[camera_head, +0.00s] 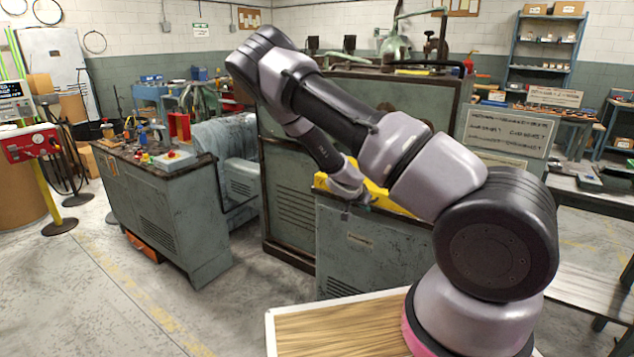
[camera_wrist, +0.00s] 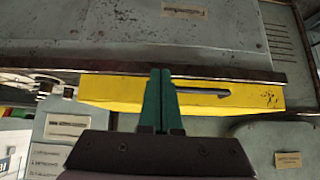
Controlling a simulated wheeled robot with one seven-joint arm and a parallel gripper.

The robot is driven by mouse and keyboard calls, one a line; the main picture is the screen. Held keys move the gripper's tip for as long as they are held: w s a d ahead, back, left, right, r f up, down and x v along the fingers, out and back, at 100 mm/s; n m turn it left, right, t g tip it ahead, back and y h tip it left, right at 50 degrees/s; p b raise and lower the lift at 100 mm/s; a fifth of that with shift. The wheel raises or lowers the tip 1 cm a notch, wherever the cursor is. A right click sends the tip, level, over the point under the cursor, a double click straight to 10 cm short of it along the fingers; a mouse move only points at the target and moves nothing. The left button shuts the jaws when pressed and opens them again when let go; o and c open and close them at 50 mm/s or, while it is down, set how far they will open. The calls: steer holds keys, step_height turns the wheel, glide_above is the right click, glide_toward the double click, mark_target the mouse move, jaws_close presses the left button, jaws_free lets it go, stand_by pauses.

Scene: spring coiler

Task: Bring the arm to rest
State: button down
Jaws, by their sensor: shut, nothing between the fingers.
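My arm rises from the lower right in the head view, bends at the top and comes down toward a grey machine cabinet (camera_head: 350,255). My gripper (camera_head: 362,203) is small and partly hidden in that view, close to the cabinet's top edge. In the wrist view my gripper (camera_wrist: 162,75) shows two green fingers pressed together with nothing between them. A yellow part (camera_wrist: 245,97) with a dark slot lies behind the fingers. It also shows in the head view (camera_head: 378,192), partly hidden by my arm. I cannot tell whether the fingers touch it.
A grey control cabinet (camera_head: 170,215) with buttons stands at the left. A wooden-topped surface with a white edge (camera_head: 335,325) lies by my arm's base. A red box on a yellow stand (camera_head: 30,143) is at the far left. Open concrete floor (camera_head: 80,290) lies at the lower left.

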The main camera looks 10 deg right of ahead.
steer(key=s+a+r+y, duration=0.2)
steer(key=s+r, duration=0.2)
steer(key=r, duration=0.6)
steer(key=s+a+r+y, duration=0.3)
steer(key=s+r, duration=0.2)
steer(key=r, duration=0.5)
steer(key=s+a+r+y, duration=0.2)
steer(key=s+r, duration=0.2)
steer(key=r, duration=0.7)
steer(key=s+a+r+n, duration=0.1)
steer(key=s+r+n, duration=0.1)
steer(key=s+r, duration=0.4)
steer(key=s+a+r+n+t+y, duration=0.1)
steer(key=s+r+n, duration=0.2)
steer(key=s, duration=1)
step_height(320, 180, up, 4)
steer(key=shift+a+f, duration=0.1)
steer(key=shift+a, duration=0.3)
